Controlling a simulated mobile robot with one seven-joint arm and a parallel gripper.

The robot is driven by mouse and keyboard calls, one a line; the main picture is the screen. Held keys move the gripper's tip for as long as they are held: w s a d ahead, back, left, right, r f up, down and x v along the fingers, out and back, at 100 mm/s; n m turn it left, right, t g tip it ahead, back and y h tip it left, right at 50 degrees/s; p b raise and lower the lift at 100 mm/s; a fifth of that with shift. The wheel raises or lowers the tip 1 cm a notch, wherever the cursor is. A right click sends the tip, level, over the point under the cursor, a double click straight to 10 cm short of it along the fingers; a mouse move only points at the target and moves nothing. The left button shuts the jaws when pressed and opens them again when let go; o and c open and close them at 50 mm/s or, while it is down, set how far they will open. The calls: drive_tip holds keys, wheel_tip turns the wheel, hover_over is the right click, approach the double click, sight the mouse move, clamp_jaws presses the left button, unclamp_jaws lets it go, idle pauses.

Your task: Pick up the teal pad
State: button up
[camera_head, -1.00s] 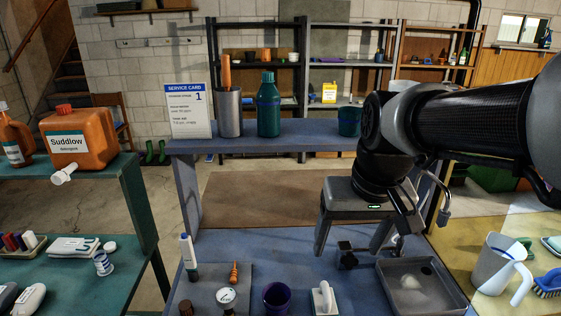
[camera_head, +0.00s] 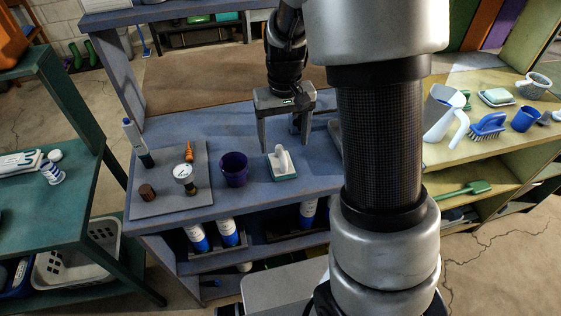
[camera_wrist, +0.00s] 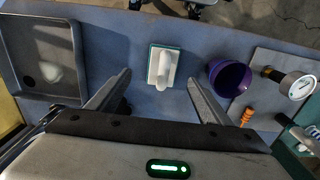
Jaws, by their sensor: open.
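The teal pad (camera_head: 284,176) lies flat on the blue bench, with a white plate and an upright white handle on top. In the wrist view the pad (camera_wrist: 152,82) shows as a thin teal rim around the white handle. My gripper (camera_head: 284,147) is open and empty, pointing down above the bench just behind the pad. In the wrist view the pad is ahead of and between the two fingers (camera_wrist: 158,78), apart from both.
A purple cup (camera_head: 233,169) stands left of the pad. Further left is a grey mat (camera_head: 160,200) with a gauge (camera_head: 184,173), an orange screw-like piece and a marker-shaped bottle. A grey tray (camera_wrist: 72,45) lies on the pad's other side.

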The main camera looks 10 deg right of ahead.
drive_tip(key=f, duration=0.7)
drive_tip(key=shift+a+f, duration=0.3)
drive_tip(key=shift+f, duration=0.05)
drive_tip(key=shift+w, duration=0.1)
drive_tip(key=c, duration=1.2)
drive_tip(key=shift+c, duration=0.2)
drive_tip(key=shift+r, duration=0.15)
wheel_tip(320, 180, up, 18)
drive_tip(key=p, duration=0.6)
hover_over(281, 158)
drive_tip(key=w, duration=0.1)
drive_tip(key=f, duration=0.9)
drive_tip(key=shift+d+f, duration=0.15)
drive_tip(key=shift+d, duration=0.2)
